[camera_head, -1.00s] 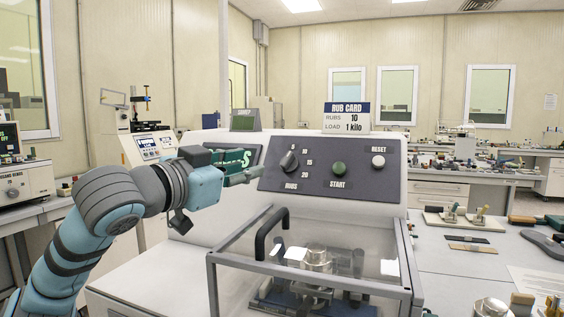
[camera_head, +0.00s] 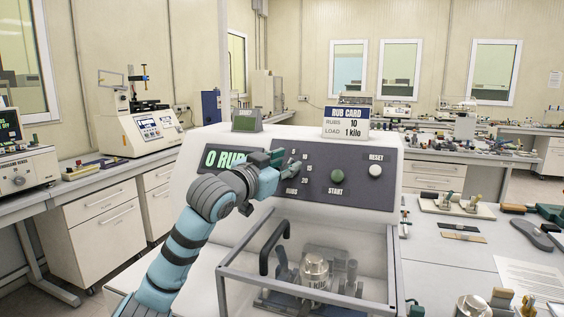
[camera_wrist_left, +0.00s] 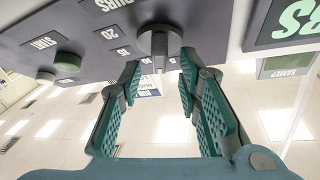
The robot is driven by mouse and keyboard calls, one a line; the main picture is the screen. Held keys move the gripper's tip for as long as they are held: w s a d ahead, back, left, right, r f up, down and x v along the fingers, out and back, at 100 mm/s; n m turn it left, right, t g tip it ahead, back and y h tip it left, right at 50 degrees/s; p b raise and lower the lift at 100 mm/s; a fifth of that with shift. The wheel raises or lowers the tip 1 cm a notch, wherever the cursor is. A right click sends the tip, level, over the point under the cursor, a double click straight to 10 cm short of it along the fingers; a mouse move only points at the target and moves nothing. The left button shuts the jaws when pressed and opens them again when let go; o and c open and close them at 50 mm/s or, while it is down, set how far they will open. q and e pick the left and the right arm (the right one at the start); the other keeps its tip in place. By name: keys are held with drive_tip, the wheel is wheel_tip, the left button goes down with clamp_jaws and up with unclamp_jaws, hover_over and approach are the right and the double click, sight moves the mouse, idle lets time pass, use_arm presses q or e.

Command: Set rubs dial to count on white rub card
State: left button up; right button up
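The rubs dial (camera_head: 296,166) is a dark knob on the machine's grey front panel (camera_head: 372,190), with 5, 10, 15 and 20 printed around it. It is partly hidden by my left gripper (camera_head: 284,158) in the head view. In the left wrist view, the dial (camera_wrist_left: 160,42) lies between the tips of my open left gripper (camera_wrist_left: 161,65), with a gap visible on each side. I cannot clearly tell where the dial points. The white rub card (camera_head: 346,123) on top of the machine reads rubs 10, load 1 kilo. My right gripper is not in view.
A green start button (camera_head: 337,175) and a white reset button (camera_head: 375,171) are right of the dial. A display (camera_head: 222,158) ending in a 0 RUBS readout is left, partly covered by my arm. A clear guard with a black handle (camera_head: 273,246) stands below the panel.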

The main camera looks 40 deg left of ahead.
use_arm(q)
clamp_jaws()
drive_tip(key=m+h+p, duration=0.1)
drive_tip(key=p, duration=0.1)
drive_tip(key=m+h+p, duration=0.1)
drive_tip(key=m+p, duration=0.1)
drive_tip(key=m+h+p, duration=0.1)
drive_tip(key=shift+a+r+m+g+p, duration=0.1)
drive_tip(key=shift+r+m+g+p, duration=0.25)
drive_tip(key=shift+m+g+p, duration=0.05)
drive_tip(key=shift+f+m+h, duration=0.15)
drive_tip(key=shift+m+h, duration=0.15)
drive_tip(key=shift+f, duration=0.15)
drive_tip(key=shift+o, duration=0.6)
unclamp_jaws()
wheel_tip(320, 180, up, 10)
